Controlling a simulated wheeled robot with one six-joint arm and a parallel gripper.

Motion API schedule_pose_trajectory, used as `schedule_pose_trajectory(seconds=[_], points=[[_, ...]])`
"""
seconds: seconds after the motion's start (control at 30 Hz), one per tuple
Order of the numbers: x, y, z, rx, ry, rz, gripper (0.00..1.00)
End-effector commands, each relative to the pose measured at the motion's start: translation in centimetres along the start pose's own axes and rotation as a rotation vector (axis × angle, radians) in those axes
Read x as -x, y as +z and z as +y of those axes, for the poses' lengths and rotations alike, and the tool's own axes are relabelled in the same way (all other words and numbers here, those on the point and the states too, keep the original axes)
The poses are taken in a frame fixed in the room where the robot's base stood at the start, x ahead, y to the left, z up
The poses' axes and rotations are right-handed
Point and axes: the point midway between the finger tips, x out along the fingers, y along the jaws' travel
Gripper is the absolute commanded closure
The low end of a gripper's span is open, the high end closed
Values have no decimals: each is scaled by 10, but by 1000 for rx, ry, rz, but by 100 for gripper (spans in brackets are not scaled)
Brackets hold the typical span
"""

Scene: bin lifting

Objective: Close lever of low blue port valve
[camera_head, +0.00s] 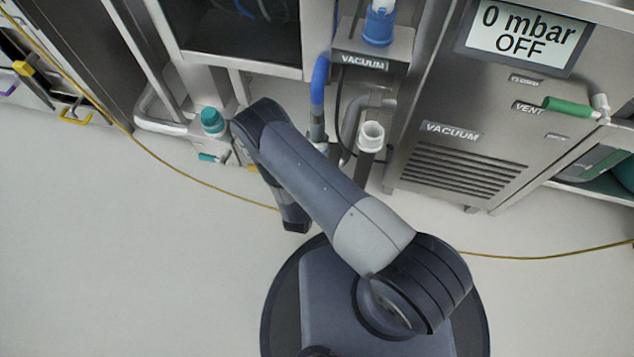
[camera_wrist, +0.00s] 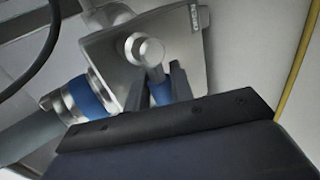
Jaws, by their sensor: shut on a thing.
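In the wrist view, the low blue port valve is a grey metal block (camera_wrist: 185,40) with a round hub (camera_wrist: 146,50) and a blue-banded pipe coupling (camera_wrist: 90,97) at its left. Its blue lever (camera_wrist: 160,92) comes off the hub toward the camera. My gripper (camera_wrist: 163,82) has its dark fingers on both sides of the lever and is shut on it. The finger bases are hidden by the dark gripper body. In the head view my arm covers the valve and my fingers.
A blue hose (camera_head: 319,82) and a white-topped pipe (camera_head: 371,137) stand close right of my arm. A teal-capped port (camera_head: 212,120) is at its left. The vacuum cabinet (camera_head: 440,110) stands at the right. A yellow cable (camera_head: 190,177) crosses the open floor (camera_head: 120,250).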

Motion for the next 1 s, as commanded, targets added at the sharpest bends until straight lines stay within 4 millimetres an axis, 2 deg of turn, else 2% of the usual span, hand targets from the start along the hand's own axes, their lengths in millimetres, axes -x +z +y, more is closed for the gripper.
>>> schedule_pose_trajectory(seconds=[0.53,0.57,0.63,1.0], points=[[1,0,0,-24,-1,15,100],[1,0,0,-24,-1,15,77],[1,0,0,-23,-1,15,71],[2,-6,7,-25,1,14,71]])
